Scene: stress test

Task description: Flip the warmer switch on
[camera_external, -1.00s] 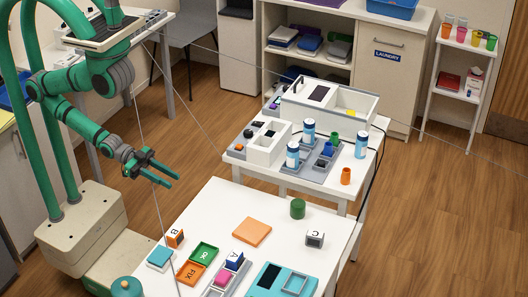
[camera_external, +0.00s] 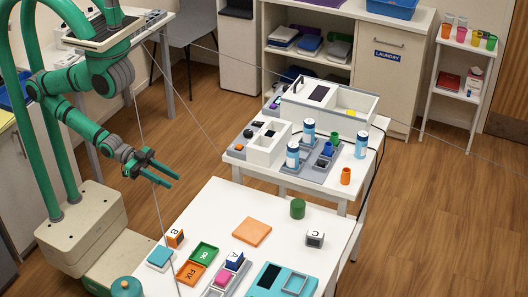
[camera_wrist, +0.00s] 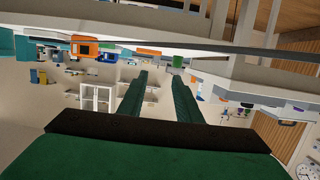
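My gripper (camera_external: 175,179) hangs over the floor left of the tables, apart from everything, with its two green fingers spread and nothing between them. The wrist view also shows the open fingers (camera_wrist: 160,75), with a tilted view of the room beyond. On the farther white table stand a large white box with a dark panel (camera_external: 318,94) and a smaller white box (camera_external: 266,148). A grey base with small orange and black parts (camera_external: 241,146) is beside the smaller box. I cannot tell which of these is the warmer, and no switch position is readable.
The near white table (camera_external: 222,205) holds lettered blocks, coloured trays, an orange square (camera_external: 252,232) and a teal device (camera_external: 270,279). Blue-and-white bottles (camera_external: 361,145) and an orange cup (camera_external: 346,176) stand on the farther table. A dark cable hangs at its right side.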

